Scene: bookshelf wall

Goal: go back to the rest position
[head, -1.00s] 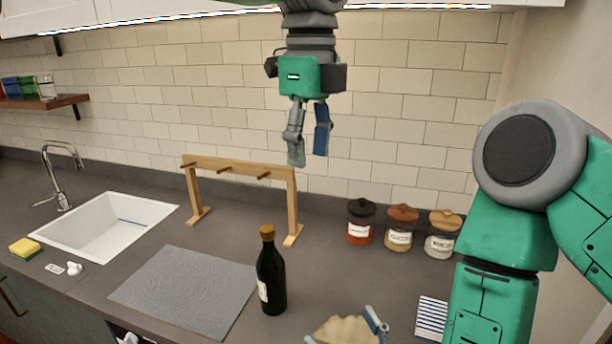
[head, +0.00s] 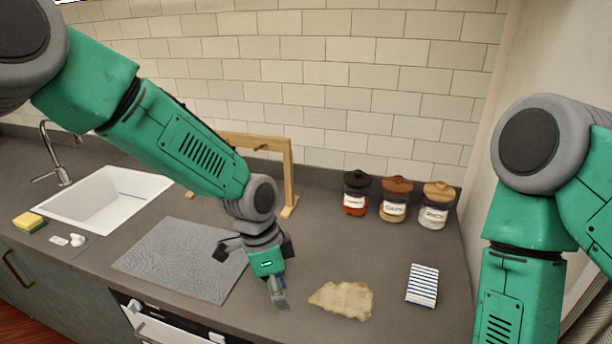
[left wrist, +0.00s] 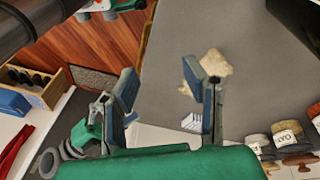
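My left arm reaches in from the left across the head view. Its gripper (head: 279,297) points down over the counter, between the grey mat (head: 170,262) and a crumpled beige cloth (head: 345,299). In the left wrist view the two fingers of this gripper (left wrist: 171,68) are apart, with nothing visible between them, so it is open. The beige cloth also shows beyond the right finger there (left wrist: 214,64). My right arm (head: 525,265) stands at the right edge of the head view. Its gripper is outside that view. The bottle is not visible in the head view; my left arm may hide it.
A wooden rack (head: 289,180) stands behind my left arm. Three lidded jars, black-lidded (head: 355,195), red-lidded (head: 395,201) and tan-lidded (head: 436,207), stand near the wall. A striped cloth (head: 422,285) lies in front. The sink (head: 105,200) and sponge (head: 28,222) are left.

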